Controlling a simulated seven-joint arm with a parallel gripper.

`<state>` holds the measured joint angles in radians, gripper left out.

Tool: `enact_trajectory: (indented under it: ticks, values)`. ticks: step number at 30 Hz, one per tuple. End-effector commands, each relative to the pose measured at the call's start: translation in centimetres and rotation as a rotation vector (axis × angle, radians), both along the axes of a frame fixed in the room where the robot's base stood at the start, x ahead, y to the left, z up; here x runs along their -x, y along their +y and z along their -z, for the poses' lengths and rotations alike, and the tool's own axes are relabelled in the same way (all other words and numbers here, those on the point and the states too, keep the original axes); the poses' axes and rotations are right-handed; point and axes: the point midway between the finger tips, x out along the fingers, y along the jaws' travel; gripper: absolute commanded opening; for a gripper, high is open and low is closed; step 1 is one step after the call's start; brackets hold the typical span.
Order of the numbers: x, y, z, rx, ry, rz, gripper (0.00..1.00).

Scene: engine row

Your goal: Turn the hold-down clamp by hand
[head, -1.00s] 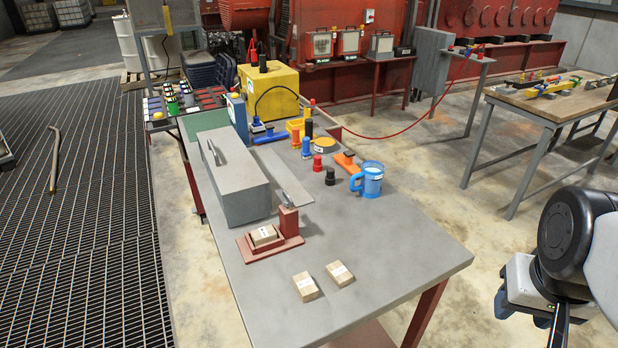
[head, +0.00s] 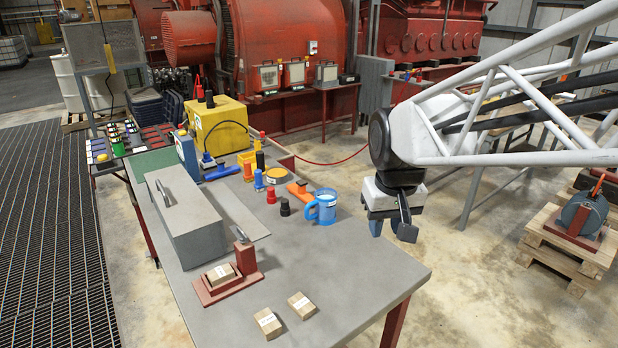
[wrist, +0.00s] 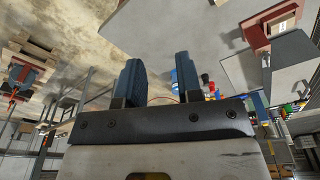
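The hold-down clamp (head: 247,258) is a red base and upright post with a grey lever (head: 240,235) at its top, on the front part of the grey bench. A small tan block (head: 220,274) sits in the red tray of its base. In the wrist view the clamp (wrist: 257,38) shows at the upper right. My gripper (head: 391,229) hangs beyond the bench's right edge, well apart from the clamp. Its two blue fingers are spread with nothing between them, as the wrist view also shows (wrist: 158,80).
Two loose tan blocks (head: 285,313) lie in front of the clamp. A long grey box (head: 186,218) stands behind it to the left. A blue mug (head: 323,207) stands near the right edge. The bench's front right part is clear.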

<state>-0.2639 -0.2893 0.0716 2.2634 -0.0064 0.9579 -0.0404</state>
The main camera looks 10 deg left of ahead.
Motion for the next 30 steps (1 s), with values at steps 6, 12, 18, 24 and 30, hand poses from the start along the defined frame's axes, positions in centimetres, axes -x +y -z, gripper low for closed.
enact_trajectory:
  ticks: [6, 12, 18, 24, 30]
  values:
    - [-3.8, 5.0, 0.5, 0.008, 0.025, -0.084, 0.33]
    - [-6.8, 9.9, 1.3, 0.016, 0.045, -0.161, 0.33]
    - [-9.3, 15.2, 2.5, 0.026, 0.064, -0.237, 0.33]
    - [-11.4, 21.0, 4.2, 0.036, 0.084, -0.312, 0.33]
    - [-12.8, 26.9, 6.2, 0.048, 0.103, -0.387, 0.33]
